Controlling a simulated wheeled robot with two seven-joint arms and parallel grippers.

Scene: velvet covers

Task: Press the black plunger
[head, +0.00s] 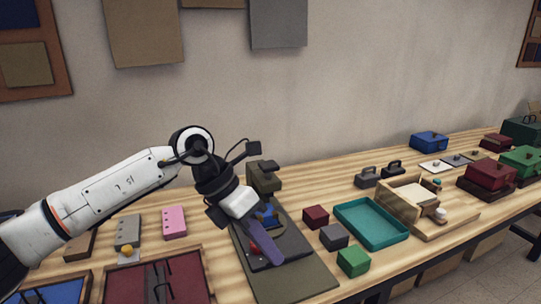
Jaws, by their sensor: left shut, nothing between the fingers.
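I cannot tell for certain which thing is the black plunger. A dark board (291,249) lies on an olive mat, with a blue piece (269,213) and a small red knob (254,248) on it. An olive block (262,180) with a black top part (267,165) stands at the board's far end. My left gripper (272,255) is shut and empty. It points down over the board, right of the red knob, and covers part of the board. I cannot tell whether its tips touch it. My right gripper is not in view.
Dark red, grey and green blocks (354,261) stand right of the mat, near a teal tray (346,220). A wooden box (404,192), two handled pieces (392,169) and red cases lie farther right. Pink and grey plates (174,222) and a maroon tray (205,287) are left.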

